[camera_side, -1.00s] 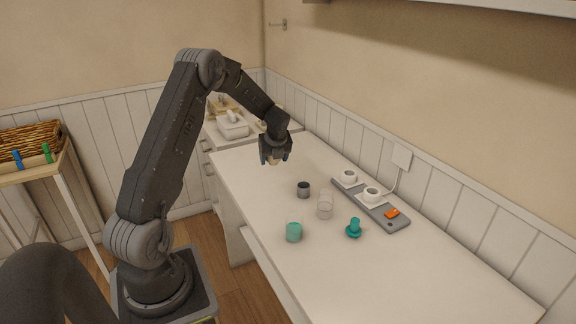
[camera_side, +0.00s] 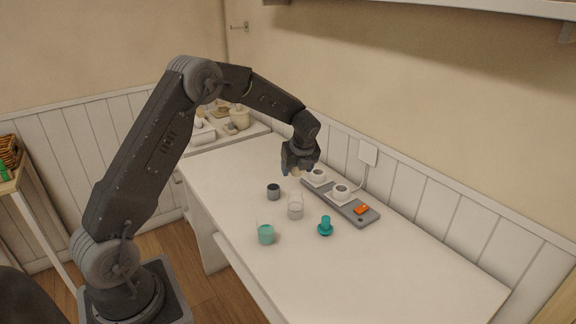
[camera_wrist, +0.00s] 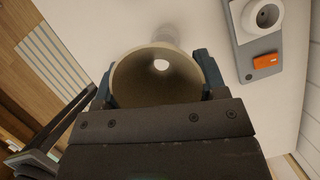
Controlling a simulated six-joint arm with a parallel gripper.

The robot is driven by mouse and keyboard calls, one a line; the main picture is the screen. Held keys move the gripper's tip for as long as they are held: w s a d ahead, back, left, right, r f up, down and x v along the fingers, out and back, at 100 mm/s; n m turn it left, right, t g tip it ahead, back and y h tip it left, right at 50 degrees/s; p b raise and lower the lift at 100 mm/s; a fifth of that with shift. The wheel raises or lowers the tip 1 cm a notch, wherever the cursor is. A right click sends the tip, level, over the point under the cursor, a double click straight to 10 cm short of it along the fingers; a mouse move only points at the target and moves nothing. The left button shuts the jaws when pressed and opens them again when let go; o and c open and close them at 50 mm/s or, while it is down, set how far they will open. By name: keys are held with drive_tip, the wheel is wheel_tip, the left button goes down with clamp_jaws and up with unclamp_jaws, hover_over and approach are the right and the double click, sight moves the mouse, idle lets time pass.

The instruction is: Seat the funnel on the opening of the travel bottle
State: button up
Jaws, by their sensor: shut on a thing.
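My gripper (camera_side: 299,167) is above the back part of the white counter, near the grey charging pad. In the wrist view its two fingers (camera_wrist: 157,82) are shut on a tan funnel (camera_wrist: 133,86), one finger at each side. I look into the wide mouth and see pale light through a small hole. In the side view the gripper mostly hides the funnel. A clear bottle (camera_side: 295,206) stands upright on the counter, in front of and below the gripper, apart from it. A pale, see-through shape (camera_wrist: 164,32) shows past the funnel rim; I cannot tell if it is this bottle.
A dark grey cup (camera_side: 273,191), a teal-bottomed clear container (camera_side: 266,235) and a teal piece with a flared base (camera_side: 325,228) stand around the bottle. The charging pad (camera_side: 360,218) holds white round units and an orange block (camera_side: 361,209). The right counter is clear.

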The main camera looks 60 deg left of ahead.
sight(296, 190)
drive_tip(key=shift+f, duration=0.1)
drive_tip(key=shift+f, duration=2.8)
drive_tip(key=shift+f, duration=1.4)
drive_tip(key=o, duration=1)
drive_tip(key=shift+r, duration=0.1)
drive_tip(key=v, duration=1.3)
drive_tip(key=shift+d+r, duration=0.15)
drive_tip(key=shift+r, duration=0.15)
drive_tip(key=shift+s, duration=0.1)
